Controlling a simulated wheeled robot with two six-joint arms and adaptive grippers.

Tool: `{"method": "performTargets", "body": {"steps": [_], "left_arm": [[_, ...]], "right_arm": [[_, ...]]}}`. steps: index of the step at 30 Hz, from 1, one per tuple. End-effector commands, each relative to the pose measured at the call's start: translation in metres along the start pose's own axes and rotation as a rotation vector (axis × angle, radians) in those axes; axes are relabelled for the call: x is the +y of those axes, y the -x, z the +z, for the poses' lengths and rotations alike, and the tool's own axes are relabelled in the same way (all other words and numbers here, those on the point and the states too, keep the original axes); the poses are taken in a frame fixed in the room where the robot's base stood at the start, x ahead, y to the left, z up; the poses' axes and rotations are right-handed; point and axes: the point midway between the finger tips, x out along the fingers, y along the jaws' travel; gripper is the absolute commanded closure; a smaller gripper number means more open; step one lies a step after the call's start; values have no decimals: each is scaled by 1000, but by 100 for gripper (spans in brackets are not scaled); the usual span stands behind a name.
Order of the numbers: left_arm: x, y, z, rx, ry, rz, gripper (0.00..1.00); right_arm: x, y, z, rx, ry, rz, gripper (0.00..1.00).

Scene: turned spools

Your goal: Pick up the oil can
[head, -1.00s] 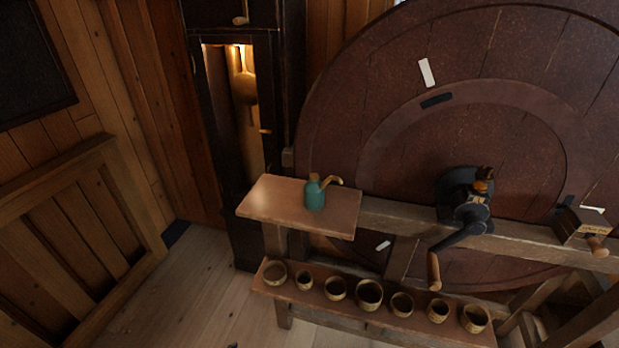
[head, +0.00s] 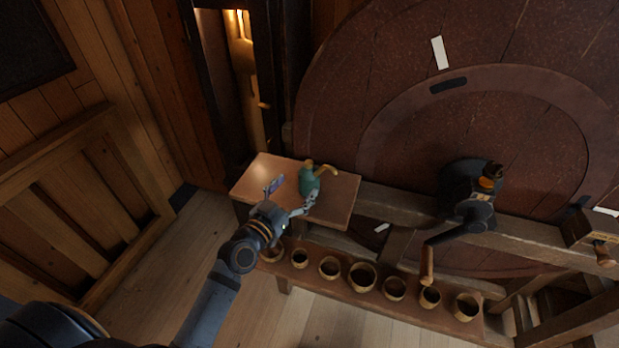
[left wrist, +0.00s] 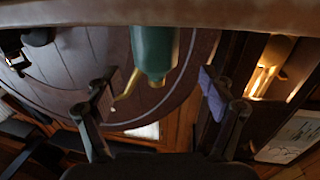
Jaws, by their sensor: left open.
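The oil can (head: 310,180) is teal green with a brass top and a curved brass spout pointing right. It stands on the small wooden shelf top (head: 338,207). My left gripper (head: 292,192) is at the shelf's front side, open, with one finger left of the can and the other overlapping the can's lower front in the head view. In the left wrist view the picture is upside down; the can (left wrist: 153,50) shows between the spread fingers of my left gripper (left wrist: 159,94), not gripped. Contact cannot be told. My right gripper is not in view.
A lower bench (head: 410,313) carries several small woven baskets in a row. A huge dark red wooden wheel (head: 400,90) stands behind the shelf. A crank (head: 470,210) with a wooden handle is to the right. Open floor lies at the front left.

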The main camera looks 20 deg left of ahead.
Motion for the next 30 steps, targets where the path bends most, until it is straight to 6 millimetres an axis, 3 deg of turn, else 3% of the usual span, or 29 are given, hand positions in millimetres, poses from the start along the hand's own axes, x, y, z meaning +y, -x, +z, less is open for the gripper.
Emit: {"method": "performTargets", "body": {"steps": [5,10,15,22,30], "left_arm": [[1,-6,-1,-1,2,0,18],[5,-32,-10,2,5,-1,18],[6,-54,-6,0,1,1,18],[6,-56,-4,-1,0,1,18],[5,-56,-4,0,0,1,52]], "right_arm": [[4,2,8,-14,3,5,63],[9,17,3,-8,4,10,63],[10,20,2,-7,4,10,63],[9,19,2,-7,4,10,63],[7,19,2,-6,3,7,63]]}}
